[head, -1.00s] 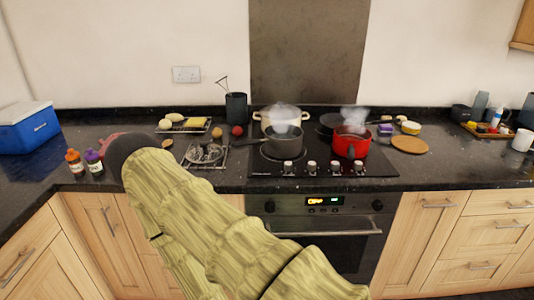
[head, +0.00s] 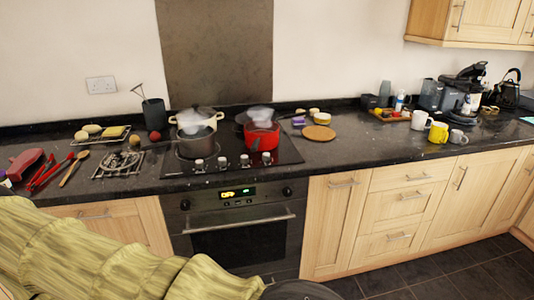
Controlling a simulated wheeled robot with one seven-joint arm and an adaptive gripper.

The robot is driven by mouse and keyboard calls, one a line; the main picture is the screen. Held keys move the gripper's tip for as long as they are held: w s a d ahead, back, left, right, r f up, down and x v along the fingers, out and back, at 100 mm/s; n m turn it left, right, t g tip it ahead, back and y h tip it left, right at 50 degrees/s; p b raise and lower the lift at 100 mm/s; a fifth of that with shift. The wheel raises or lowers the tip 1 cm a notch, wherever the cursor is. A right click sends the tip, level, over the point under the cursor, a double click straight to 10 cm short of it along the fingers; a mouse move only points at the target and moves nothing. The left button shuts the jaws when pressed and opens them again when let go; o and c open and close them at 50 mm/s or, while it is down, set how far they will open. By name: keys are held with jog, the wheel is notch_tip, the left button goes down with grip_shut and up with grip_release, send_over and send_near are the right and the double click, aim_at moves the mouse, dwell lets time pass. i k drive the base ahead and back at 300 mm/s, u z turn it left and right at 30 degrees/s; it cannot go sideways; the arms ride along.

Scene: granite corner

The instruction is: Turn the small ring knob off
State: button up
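A row of several silver knobs (head: 222,162) stands along the front edge of the black hob (head: 290,153). Their pointers and markings are too small to read, and I cannot tell which knob belongs to the small ring. A grey saucepan (head: 196,146) and a red pot (head: 262,138) stand on the hob, both with steam above them. A cream lidded pot (head: 177,124) stands behind the saucepan. My sleeved arm crosses the lower left of the head view.
The oven (head: 240,230) is below the hob, with a lit display. A wire trivet (head: 120,163), a wooden spoon (head: 72,170) and red-handled utensils (head: 45,175) lie left of the hob. A round wooden board (head: 318,133) lies right of it. The counter beyond the board is partly clear.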

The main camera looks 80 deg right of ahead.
aim_at(245, 159)
jog(key=k, duration=0.6)
jog(key=z, duration=1.6)
jog(key=i, duration=0.1)
